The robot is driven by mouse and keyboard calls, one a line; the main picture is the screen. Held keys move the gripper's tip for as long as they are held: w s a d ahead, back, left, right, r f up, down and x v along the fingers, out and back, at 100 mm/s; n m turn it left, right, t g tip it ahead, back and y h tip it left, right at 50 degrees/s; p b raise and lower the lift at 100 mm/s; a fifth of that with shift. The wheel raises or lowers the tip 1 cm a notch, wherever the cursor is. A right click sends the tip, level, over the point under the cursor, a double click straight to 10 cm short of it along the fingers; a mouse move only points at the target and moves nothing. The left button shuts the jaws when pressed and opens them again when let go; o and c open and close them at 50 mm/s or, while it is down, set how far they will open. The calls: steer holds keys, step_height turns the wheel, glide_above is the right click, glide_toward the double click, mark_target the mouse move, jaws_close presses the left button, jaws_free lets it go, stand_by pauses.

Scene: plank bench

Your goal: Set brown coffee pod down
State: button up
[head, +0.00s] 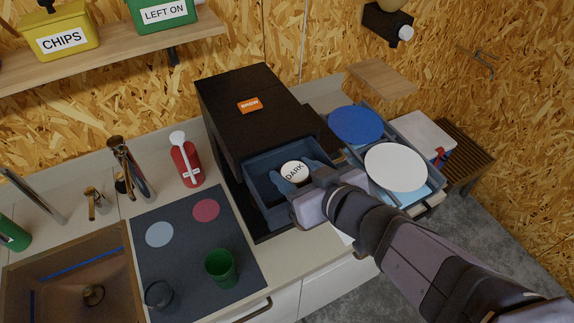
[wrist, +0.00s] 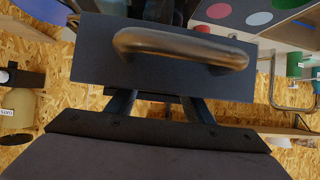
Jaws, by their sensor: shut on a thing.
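The coffee pod (head: 294,169) shows as a round white lid marked DARK in the head view; its brown sides are hidden. My gripper (head: 299,177) is shut on it, with one finger on either side. In the wrist view, a dark panel (wrist: 100,62) with a curved bronze handle (wrist: 180,45) hides my fingertips and the pod.
To the right are a blue disc (head: 356,125) and a white disc (head: 396,167) at a grey tray. At left, a dark mat (head: 180,270) bears a green cup (head: 221,268) and a dark glass (head: 159,295). A red bottle (head: 186,165) stands behind the mat.

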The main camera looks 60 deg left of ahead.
mark_target(287, 167)
steer(key=a, duration=0.3)
steer(key=shift+s+a+f, duration=0.1)
steer(key=shift+a+f, duration=0.1)
steer(key=shift+f, duration=0.1)
steer(key=shift+d+f, duration=0.15)
steer(key=shift+f, duration=0.15)
steer(key=shift+f, duration=0.2)
steer(key=o, duration=1)
steer(key=shift+r, duration=0.1)
